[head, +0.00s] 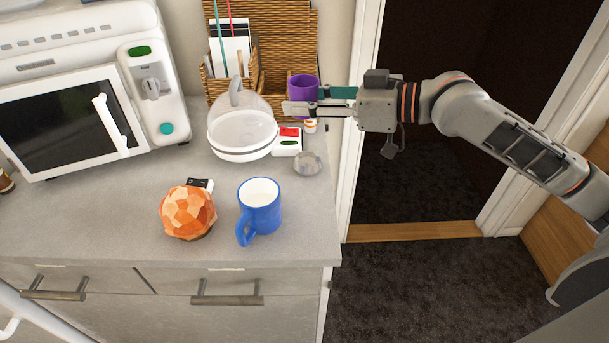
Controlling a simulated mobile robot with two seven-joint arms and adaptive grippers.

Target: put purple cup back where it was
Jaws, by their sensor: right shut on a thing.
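The purple cup (301,88) is at the back right of the counter, in front of the wicker organiser (283,45). My right gripper (305,101) reaches in from the right and is shut on the purple cup, with its fingers pointing left. The near finger crosses in front of the cup's lower part. I cannot tell whether the cup's base touches anything. My left gripper is not in view.
A clear-domed dish (240,148) stands left of the gripper. A small red-and-white box (288,142), a small jar (310,126) and a glass dish (307,164) are close below it. A blue mug (262,207), an orange faceted object (187,212) and a microwave (75,110) stand further left.

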